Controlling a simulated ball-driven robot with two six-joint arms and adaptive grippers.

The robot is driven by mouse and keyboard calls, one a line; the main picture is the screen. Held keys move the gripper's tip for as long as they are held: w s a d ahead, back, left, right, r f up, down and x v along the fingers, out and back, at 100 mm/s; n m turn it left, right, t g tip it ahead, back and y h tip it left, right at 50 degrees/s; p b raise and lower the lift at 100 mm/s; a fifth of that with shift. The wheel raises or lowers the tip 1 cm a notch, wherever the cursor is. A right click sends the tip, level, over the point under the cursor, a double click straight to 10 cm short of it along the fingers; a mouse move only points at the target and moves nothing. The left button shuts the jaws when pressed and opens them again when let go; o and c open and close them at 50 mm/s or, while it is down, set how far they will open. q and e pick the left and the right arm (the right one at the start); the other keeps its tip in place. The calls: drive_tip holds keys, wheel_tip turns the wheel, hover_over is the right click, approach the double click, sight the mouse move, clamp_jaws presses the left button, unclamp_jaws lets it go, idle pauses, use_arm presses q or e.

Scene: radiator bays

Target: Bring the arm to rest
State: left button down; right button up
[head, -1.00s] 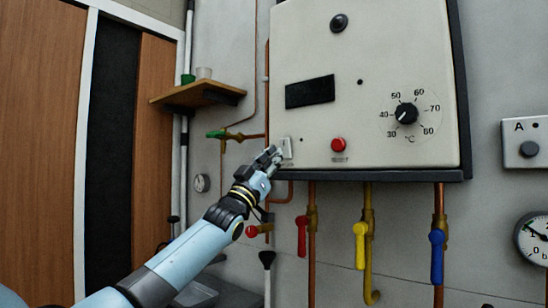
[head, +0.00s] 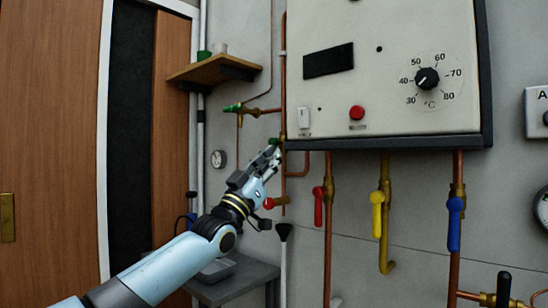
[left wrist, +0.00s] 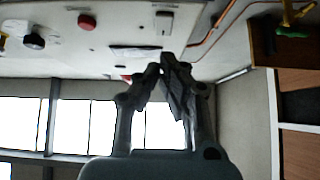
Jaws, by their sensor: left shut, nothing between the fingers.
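My left gripper (head: 272,156) is shut and empty in the head view. It is in front of the wall, just left of and below the lower left corner of the white boiler box (head: 400,110). In the left wrist view its fingers (left wrist: 163,68) meet at the tips with nothing between them. The white rocker switch (head: 304,118) on the box is a little above and right of the gripper, apart from it; it also shows in the left wrist view (left wrist: 164,18). My right gripper is in neither view.
Pipes with a red valve handle (head: 318,206), a yellow one (head: 377,214) and a blue one (head: 454,224) hang below the box. A wooden shelf (head: 214,71) is up left. A grey table (head: 232,281) stands below my arm. Wooden doors (head: 50,150) fill the left.

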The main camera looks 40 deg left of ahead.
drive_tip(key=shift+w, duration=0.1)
use_arm(q)
drive_tip(key=s+f+n+g+y+b, duration=0.3)
drive_tip(key=f+g, duration=0.3)
drive_tip(key=f, duration=2.8)
drive_tip(key=s+d+f+g+b, duration=0.1)
drive_tip(key=s+f+g, duration=0.35)
drive_tip(key=f, duration=0.85)
drive_tip(key=s+d+f+g+b, duration=0.1)
drive_tip(key=s+d+f+g, duration=0.1)
drive_tip(key=s+f, duration=0.8)
drive_tip(key=s+d+f+g+b, duration=0.1)
drive_tip(key=s+d+f+g, duration=0.15)
drive_tip(key=s+f, duration=0.7)
drive_tip(key=s+d+f+g, duration=0.2)
drive_tip(key=s+f+g, duration=0.2)
drive_tip(key=s+f, duration=0.6)
drive_tip(key=s+d+f+m+g, duration=0.1)
drive_tip(key=s+f+g, duration=0.2)
drive_tip(key=s, duration=0.7)
drive_tip(key=s+d+f+m+g, duration=0.1)
drive_tip(key=s+d+f+g, duration=0.1)
drive_tip(key=s+f, duration=0.4)
drive_tip(key=s+g, duration=0.1)
drive_tip(key=s, duration=0.4)
drive_tip(key=shift+s+f, duration=0.2)
drive_tip(key=shift+f, duration=0.2)
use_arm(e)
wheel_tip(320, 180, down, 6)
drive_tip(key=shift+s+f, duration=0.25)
